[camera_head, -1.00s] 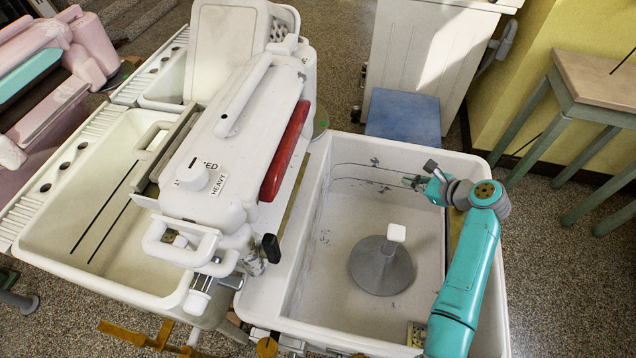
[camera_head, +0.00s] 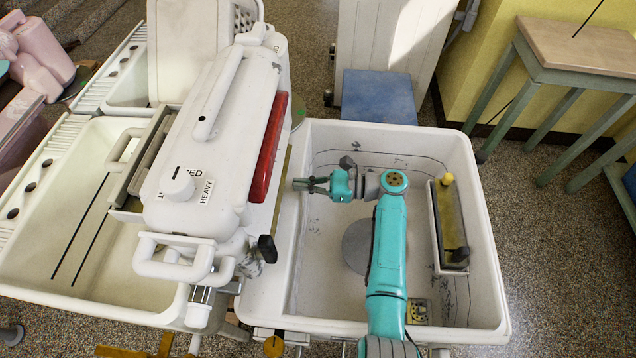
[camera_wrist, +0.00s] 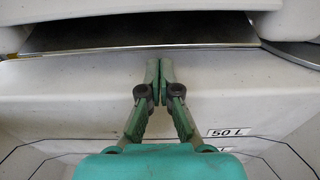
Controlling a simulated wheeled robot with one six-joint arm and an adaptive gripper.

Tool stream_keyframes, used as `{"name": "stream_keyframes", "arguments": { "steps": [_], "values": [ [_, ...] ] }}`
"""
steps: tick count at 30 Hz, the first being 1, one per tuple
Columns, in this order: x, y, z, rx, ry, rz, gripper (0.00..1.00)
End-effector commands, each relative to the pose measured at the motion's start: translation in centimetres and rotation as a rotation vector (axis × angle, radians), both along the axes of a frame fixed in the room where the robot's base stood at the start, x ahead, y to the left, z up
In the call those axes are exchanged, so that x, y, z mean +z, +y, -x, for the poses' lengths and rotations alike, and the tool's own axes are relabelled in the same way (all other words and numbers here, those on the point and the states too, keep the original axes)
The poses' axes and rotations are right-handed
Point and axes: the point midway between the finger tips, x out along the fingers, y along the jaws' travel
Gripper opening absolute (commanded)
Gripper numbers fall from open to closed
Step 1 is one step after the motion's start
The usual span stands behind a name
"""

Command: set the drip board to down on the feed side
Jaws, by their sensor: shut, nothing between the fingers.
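The white wringer head (camera_head: 215,150) with a long red bar (camera_head: 270,148) stands between two tubs. A thin metal strip (camera_head: 283,172) shows along its right underside and looks like an edge of the drip board. In the wrist view a grey metal plate with a bright edge (camera_wrist: 130,48) spans above my fingertips, under the white housing. My gripper (camera_head: 300,184) is shut and empty over the left wall of the right tub, beside the wringer. Its closed fingertips (camera_wrist: 160,68) are just below the plate edge; contact cannot be told. The board's underside and pivot are hidden.
The right tub (camera_head: 455,148) lies under my arm, with a yellow-knobbed holder (camera_head: 447,225) on its right wall. A grey agitator base (camera_head: 357,245) is partly hidden by my arm. A black-tipped lever (camera_head: 267,248) sticks out at the wringer's front. The left tub (camera_head: 60,220) is empty.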

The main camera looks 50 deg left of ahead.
Motion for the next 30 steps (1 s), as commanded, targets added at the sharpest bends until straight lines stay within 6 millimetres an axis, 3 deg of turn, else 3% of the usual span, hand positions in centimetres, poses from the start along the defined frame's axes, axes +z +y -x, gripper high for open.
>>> {"name": "stream_keyframes", "arguments": {
  "steps": [9, 21, 30],
  "values": [
    [-0.2, 2.2, 1.8, 0.0, -0.001, 0.0, 0.0],
    [-0.1, 2.3, 1.9, -0.001, -0.006, 0.004, 0.0],
    [1.8, 1.9, 1.5, -0.001, -0.092, 0.1, 0.0]
  ]
}}
